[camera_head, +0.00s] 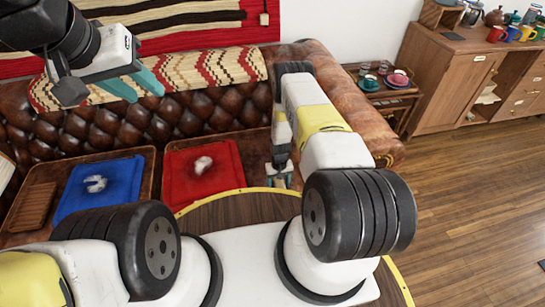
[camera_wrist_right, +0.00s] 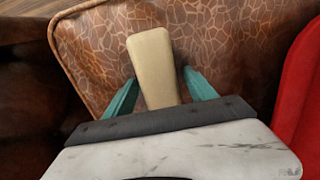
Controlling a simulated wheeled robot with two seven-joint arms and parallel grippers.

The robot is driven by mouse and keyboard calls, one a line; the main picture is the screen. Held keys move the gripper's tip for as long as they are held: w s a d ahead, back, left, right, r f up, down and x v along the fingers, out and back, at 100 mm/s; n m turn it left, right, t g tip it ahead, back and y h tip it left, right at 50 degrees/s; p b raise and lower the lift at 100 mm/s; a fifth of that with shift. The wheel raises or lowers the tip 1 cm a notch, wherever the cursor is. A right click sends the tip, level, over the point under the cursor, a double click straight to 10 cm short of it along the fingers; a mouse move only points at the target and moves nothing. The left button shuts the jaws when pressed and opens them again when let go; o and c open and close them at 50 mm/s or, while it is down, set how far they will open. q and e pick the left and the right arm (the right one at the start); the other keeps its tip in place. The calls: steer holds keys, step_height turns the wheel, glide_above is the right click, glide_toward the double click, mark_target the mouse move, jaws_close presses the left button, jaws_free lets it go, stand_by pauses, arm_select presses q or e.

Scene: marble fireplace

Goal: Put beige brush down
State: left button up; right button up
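In the head view my right gripper (camera_head: 279,181) points down right of the red mat, and the brush cannot be made out there. My left gripper (camera_head: 134,84) is raised at upper left, open and empty.
A blue mat (camera_head: 75,204) and a red mat (camera_head: 180,190), each with a small white object, lie left of my right gripper. A brown leather sofa (camera_head: 210,103) stands behind. A small side table and a wooden cabinet (camera_head: 440,85) stand at right.

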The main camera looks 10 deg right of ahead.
steer(key=shift+r, duration=0.1)
step_height(320, 180, up, 12)
step_height(320, 180, up, 36)
steer(key=t+y, duration=0.1)
steer(key=t, duration=0.2)
glide_above(279, 181)
steer(key=s+a+r+t, duration=0.1)
steer(key=s+r, duration=0.4)
steer(key=r, duration=0.2)
steer(key=s+a+r, duration=0.1)
steer(key=s+r, duration=0.3)
steer(key=r, duration=0.4)
steer(key=s+r+t, duration=0.1)
steer(key=s+r, duration=0.2)
steer(key=s, duration=0.5)
steer(key=s+r+t+y, duration=0.1)
steer(key=s+r, duration=0.2)
steer(key=s, duration=0.4)
steer(key=shift+s, duration=0.4)
steer(key=shift+o, duration=0.4)
steer(key=shift+a, duration=0.1)
